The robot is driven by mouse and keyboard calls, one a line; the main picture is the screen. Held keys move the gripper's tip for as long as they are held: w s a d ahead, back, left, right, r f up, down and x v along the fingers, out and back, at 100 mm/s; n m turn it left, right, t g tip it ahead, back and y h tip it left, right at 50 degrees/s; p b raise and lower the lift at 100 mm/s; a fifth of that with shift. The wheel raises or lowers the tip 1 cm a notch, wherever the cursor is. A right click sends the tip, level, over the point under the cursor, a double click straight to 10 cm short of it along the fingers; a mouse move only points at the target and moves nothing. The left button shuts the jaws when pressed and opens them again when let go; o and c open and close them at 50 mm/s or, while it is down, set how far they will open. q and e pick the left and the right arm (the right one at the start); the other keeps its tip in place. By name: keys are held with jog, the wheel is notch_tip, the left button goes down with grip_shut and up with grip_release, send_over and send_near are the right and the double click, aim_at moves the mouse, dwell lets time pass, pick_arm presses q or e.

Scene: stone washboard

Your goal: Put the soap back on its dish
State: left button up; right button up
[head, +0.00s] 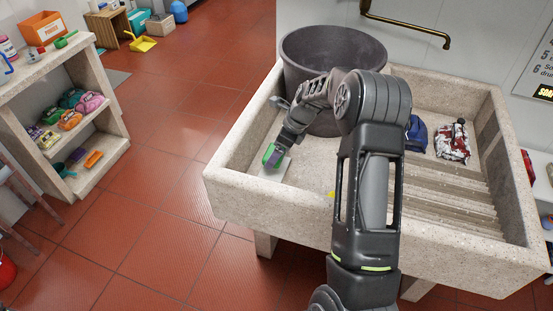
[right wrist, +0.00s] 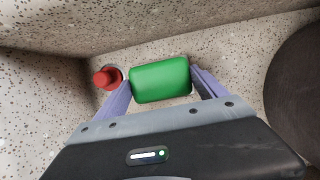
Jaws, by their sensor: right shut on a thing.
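The green soap (right wrist: 160,80) is a rounded block held between the two purple fingers of my right gripper (right wrist: 162,88), which touch its left and right ends. In the head view the soap (head: 268,152) shows at the tip of my right gripper (head: 273,157), at the left end of the stone basin. A pale flat patch (head: 284,170) lies beside the gripper there; I cannot tell whether it is the dish. I cannot make out the soap's height above the surface. My left gripper is not in view.
A dark bucket (head: 318,52) stands behind my right arm in the stone washbasin (head: 240,190). A red round thing (right wrist: 105,77) lies left of the soap. Blue cloth (head: 417,134) and a red-and-white cloth (head: 453,142) lie right of my arm, near the ridged washboard (head: 450,195).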

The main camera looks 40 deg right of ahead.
jog(key=shift+f, duration=1.8)
jog(key=shift+f, duration=0.2)
jog(key=o, duration=1.5)
jog(key=shift+c, duration=0.2)
jog(key=shift+r, duration=0.15)
jog(key=v, duration=1.2)
